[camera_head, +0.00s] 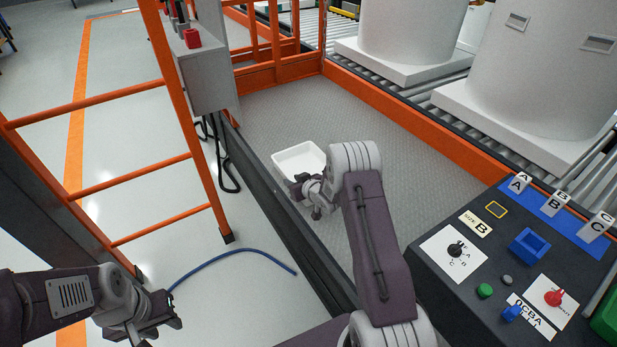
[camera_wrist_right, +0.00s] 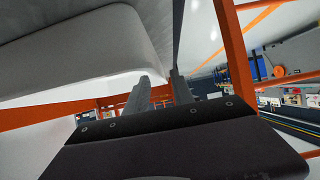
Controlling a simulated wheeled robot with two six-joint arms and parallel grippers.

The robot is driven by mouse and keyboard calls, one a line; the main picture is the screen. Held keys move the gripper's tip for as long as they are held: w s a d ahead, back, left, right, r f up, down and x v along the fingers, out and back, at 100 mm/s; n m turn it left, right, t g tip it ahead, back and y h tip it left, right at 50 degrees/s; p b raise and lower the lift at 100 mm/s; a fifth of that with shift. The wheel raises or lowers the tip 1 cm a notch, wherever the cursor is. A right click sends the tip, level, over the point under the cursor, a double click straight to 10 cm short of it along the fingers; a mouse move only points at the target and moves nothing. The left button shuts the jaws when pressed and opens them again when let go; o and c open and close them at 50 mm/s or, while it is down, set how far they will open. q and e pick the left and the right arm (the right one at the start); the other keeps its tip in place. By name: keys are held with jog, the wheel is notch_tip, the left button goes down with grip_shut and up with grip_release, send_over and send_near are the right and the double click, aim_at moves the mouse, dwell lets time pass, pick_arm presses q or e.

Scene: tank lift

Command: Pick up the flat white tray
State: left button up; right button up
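The flat white tray (camera_head: 299,157) is a shallow, open, rounded rectangle on the grey platform floor in the head view. Its inside looks empty. My right gripper (camera_head: 311,196) is at the tray's near side and covers part of its near rim. In the right wrist view the tray (camera_wrist_right: 85,50) fills the upper left, with its edge close to the fingertips. The right fingers (camera_wrist_right: 162,88) are apart, with background showing between them; contact with the rim cannot be told. My left gripper (camera_head: 166,313) is at the lower left, away from the tray; its finger gap is unclear.
An orange ladder (camera_head: 136,180) and a grey control box (camera_head: 204,65) stand left of the platform. A blue hose (camera_head: 235,252) lies on the floor. A control panel (camera_head: 470,285) is at the right. White tanks (camera_head: 545,70) stand on rollers beyond the orange edge (camera_head: 400,115).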

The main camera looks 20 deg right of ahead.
aim_at(288, 178)
jog(key=b+x, duration=0.2)
jog(key=x, duration=0.2)
jog(key=shift+w+f+b, duration=0.2)
jog(key=shift+f+b, duration=0.05)
jog(key=shift+b, duration=0.05)
jog(key=shift+w+a, duration=0.1)
jog(key=shift+w, duration=0.1)
jog(key=shift+r, duration=0.1)
grip_shut()
dwell(0.8)
